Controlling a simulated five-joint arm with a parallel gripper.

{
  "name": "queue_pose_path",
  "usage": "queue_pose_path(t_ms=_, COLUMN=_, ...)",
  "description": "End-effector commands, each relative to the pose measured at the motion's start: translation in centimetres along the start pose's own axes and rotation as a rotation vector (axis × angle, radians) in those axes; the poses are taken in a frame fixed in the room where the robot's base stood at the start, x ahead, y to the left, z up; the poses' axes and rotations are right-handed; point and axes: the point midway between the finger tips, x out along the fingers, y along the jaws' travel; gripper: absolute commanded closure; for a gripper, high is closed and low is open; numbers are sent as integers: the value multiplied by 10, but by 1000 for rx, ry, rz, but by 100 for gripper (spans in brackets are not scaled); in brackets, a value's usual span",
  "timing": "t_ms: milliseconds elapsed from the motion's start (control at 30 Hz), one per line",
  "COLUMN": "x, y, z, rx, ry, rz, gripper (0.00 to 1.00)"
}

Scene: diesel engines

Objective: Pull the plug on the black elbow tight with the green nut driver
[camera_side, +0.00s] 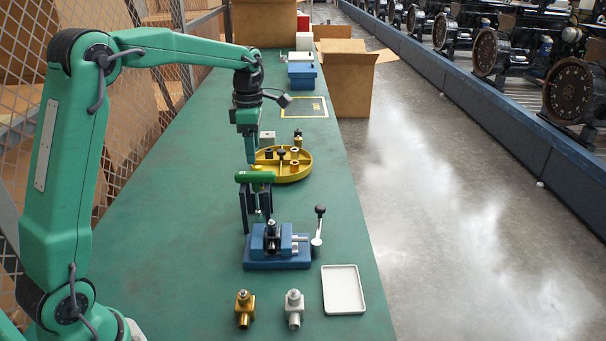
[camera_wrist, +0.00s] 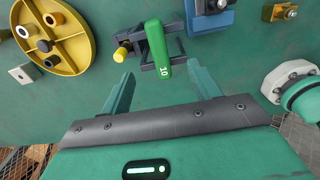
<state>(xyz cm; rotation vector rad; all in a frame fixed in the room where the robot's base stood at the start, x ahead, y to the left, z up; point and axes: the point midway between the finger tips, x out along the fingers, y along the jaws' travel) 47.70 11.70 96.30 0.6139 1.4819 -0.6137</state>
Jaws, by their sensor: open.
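The green nut driver (camera_side: 255,177) sits in a dark rack (camera_side: 245,205), its thick handle on top. In the wrist view the green nut driver (camera_wrist: 158,50) shows a white "10" on its end. My gripper (camera_side: 252,160) hangs just above and behind it in the side view. In the wrist view my gripper (camera_wrist: 163,85) has its fingers wide apart, with nothing between them and the driver beyond the tips. The black elbow (camera_side: 271,231) is held upright in the blue vise (camera_side: 262,253). Its plug is too small to make out clearly.
A yellow round tray (camera_side: 300,174) with several small parts stands behind the rack. A yellow-capped tool (camera_wrist: 122,54) is beside the green driver. A brass elbow (camera_side: 244,309), a silver elbow (camera_side: 294,309) and a white tray (camera_side: 343,290) lie in front.

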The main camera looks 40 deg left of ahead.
Motion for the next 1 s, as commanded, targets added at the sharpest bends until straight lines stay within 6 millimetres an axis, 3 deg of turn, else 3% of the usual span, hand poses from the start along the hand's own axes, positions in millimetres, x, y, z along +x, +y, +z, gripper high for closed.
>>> queue_pose_path(t_ms=1000, x=68, y=0, z=0, rx=0, ry=1, rz=-1, gripper=38)
